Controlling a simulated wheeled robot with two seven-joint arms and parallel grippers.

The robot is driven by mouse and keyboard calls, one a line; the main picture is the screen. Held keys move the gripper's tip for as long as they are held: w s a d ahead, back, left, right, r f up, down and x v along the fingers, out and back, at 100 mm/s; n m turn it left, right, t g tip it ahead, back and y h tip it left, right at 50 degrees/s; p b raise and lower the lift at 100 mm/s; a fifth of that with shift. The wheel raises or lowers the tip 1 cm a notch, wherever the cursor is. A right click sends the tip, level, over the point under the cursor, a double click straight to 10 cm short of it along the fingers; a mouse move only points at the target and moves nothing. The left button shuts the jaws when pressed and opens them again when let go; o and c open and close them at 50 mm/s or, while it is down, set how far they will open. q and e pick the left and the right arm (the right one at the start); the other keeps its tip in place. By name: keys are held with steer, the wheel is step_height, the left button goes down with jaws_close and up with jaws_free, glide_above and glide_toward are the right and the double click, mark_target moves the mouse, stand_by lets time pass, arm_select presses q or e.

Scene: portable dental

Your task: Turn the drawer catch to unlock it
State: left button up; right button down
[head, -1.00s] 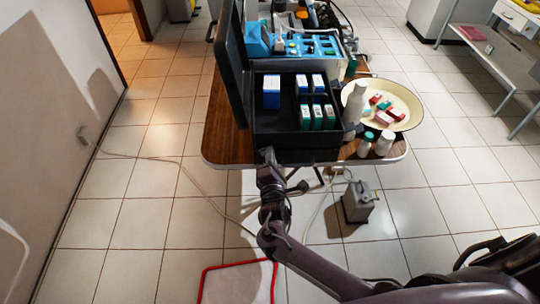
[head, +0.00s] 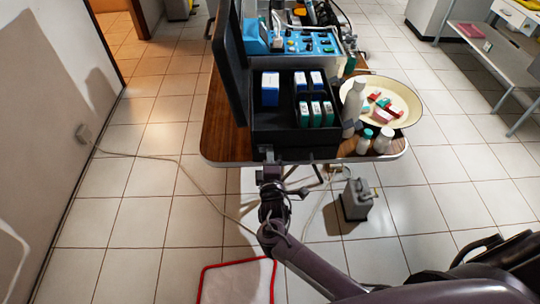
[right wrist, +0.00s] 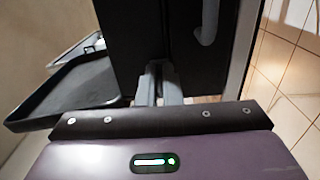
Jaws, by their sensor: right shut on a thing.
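The black case (head: 295,146) stands open at the front of the wooden table, with its lid up at the left. My right gripper (head: 268,158) is at the case's front, below its front edge. In the right wrist view the gripper's two fingers (right wrist: 160,88) are close together against the dark front face (right wrist: 140,30). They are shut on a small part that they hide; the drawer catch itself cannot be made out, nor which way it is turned. My left gripper is not in view.
A cream bowl (head: 411,115) with small boxes, a tall white bottle (head: 353,105) and small bottles (head: 383,140) stand right of the case. Blue and green boxes (head: 303,115) are inside it. A grey box (head: 356,199) is on the floor; the floor in front is mostly clear.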

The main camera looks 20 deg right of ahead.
steer(key=c, duration=1.6)
jaws_free()
steer(key=shift+s, duration=0.1)
steer(key=v, duration=0.7)
steer(key=shift+s, duration=0.3)
